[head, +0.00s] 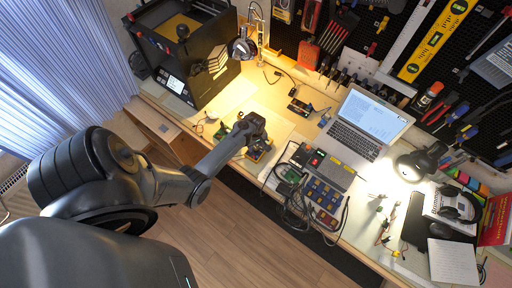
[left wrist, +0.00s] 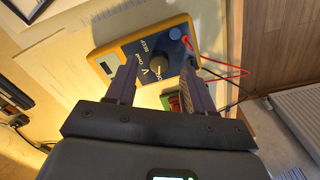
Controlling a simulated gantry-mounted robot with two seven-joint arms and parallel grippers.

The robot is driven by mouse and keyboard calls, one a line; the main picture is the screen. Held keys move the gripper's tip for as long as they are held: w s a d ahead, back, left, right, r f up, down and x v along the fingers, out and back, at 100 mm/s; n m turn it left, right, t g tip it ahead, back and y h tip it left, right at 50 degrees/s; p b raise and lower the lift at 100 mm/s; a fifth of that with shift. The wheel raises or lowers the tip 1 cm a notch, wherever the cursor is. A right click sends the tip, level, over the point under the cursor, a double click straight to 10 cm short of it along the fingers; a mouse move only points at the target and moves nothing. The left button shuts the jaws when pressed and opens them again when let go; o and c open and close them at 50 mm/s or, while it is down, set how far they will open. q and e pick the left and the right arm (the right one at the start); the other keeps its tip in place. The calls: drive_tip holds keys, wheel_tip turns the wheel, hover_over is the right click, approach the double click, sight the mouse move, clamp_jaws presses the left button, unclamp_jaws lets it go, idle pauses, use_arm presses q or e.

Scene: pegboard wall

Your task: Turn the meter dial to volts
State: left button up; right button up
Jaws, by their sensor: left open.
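The meter (left wrist: 179,23) is yellow with a blue face and lies on the bench. In the left wrist view its dark round dial (left wrist: 160,68) has a pale mark, with V and OFF lettering beside it. I cannot tell for sure which label the mark points to. A small display (left wrist: 106,65) is at its left. My left gripper (left wrist: 160,64) is open, its two fingers on either side of the dial in this view; contact is not clear. In the head view my left gripper (head: 252,128) covers most of the meter (head: 257,155). My right gripper is not in view.
Red and black leads (left wrist: 222,74) run from the meter's right side. A grey power box (head: 330,168) with cables stands right of my gripper, and a laptop (head: 367,124) behind it. A 3D printer (head: 205,75) stands to the left. The bench's front edge is close.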

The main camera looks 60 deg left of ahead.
use_arm(q)
drive_tip(key=shift+f, duration=0.95)
drive_tip(key=shift+c, duration=0.5)
clamp_jaws()
